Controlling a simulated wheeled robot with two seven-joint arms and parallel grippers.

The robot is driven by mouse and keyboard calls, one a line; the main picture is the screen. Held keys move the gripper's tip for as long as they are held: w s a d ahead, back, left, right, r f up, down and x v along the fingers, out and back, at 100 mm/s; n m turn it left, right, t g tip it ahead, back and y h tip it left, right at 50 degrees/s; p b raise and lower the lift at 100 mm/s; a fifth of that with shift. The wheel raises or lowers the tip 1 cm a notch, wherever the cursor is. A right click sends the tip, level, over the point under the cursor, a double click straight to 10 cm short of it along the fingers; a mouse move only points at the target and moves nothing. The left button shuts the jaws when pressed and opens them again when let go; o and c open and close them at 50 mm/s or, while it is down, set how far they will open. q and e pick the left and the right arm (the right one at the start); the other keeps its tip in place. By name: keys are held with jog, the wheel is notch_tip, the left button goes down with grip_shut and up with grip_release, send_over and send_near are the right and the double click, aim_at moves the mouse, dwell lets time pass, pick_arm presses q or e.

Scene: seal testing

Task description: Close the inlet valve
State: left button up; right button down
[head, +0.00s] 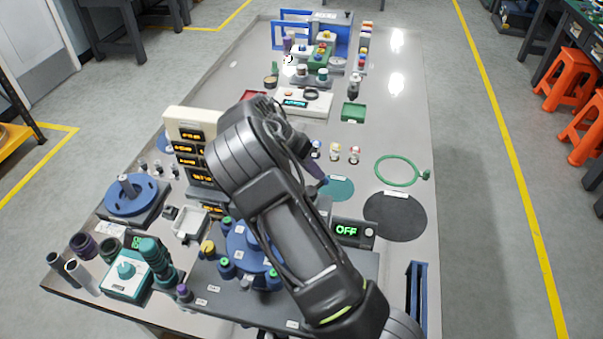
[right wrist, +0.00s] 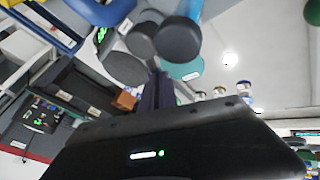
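My right arm reaches over the blue round fixture (head: 243,250) in the head view and hides part of it. Several small knobs stand around this fixture, among them a yellow-topped knob (head: 207,248) and a green-topped knob (head: 226,266). I cannot tell which one is the inlet valve. My right gripper (head: 317,171) points down to the right, above the bench near a teal disc (head: 340,188). In the right wrist view its dark fingers (right wrist: 158,88) look close together with nothing seen between them. Dark round caps (right wrist: 178,40) show beyond the fingertips. My left gripper is not in view.
A display reading OFF (head: 346,230) stands right of the fixture. A dark round mat (head: 396,218) and a green ring (head: 396,171) lie on the right. A cream panel with several displays (head: 190,125) stands left of my arm. The bench's far right is clear.

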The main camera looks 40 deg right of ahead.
jog(key=shift+s+d, duration=0.5)
jog(key=shift+s, duration=0.15)
jog(key=shift+s+d+b, duration=0.15)
jog(key=shift+s+b, duration=0.05)
jog(key=shift+b, duration=0.1)
dwell(0.9)
jog(key=shift+r, duration=0.1)
jog(key=shift+w+r, duration=0.25)
jog(key=a+b+v, duration=0.1)
jog(key=v, duration=0.6)
jog(key=shift+a, duration=0.1)
